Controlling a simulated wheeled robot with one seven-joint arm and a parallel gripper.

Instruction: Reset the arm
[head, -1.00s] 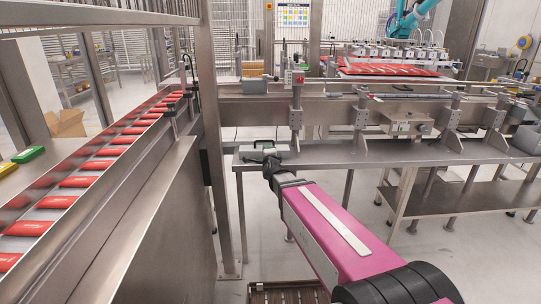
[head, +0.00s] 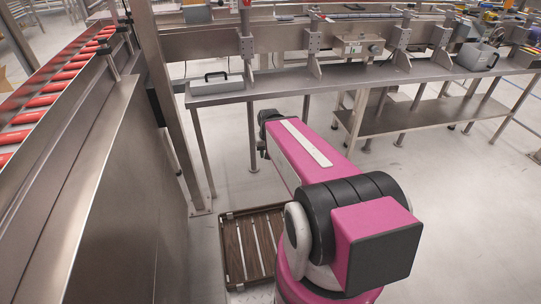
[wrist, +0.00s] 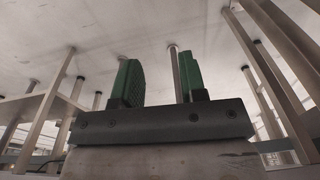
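My magenta arm (head: 310,150) reaches forward from the bottom right of the head view, with its far end low in front of the steel bench. My gripper itself is hidden behind the arm there. In the wrist view my gripper (wrist: 158,82) shows two green-padded fingers on a dark bar. They stand apart with nothing between them, only pale floor and table legs beyond. No object is held.
A brown slatted crate (head: 230,240) lies on the floor. Floor right of my arm is clear.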

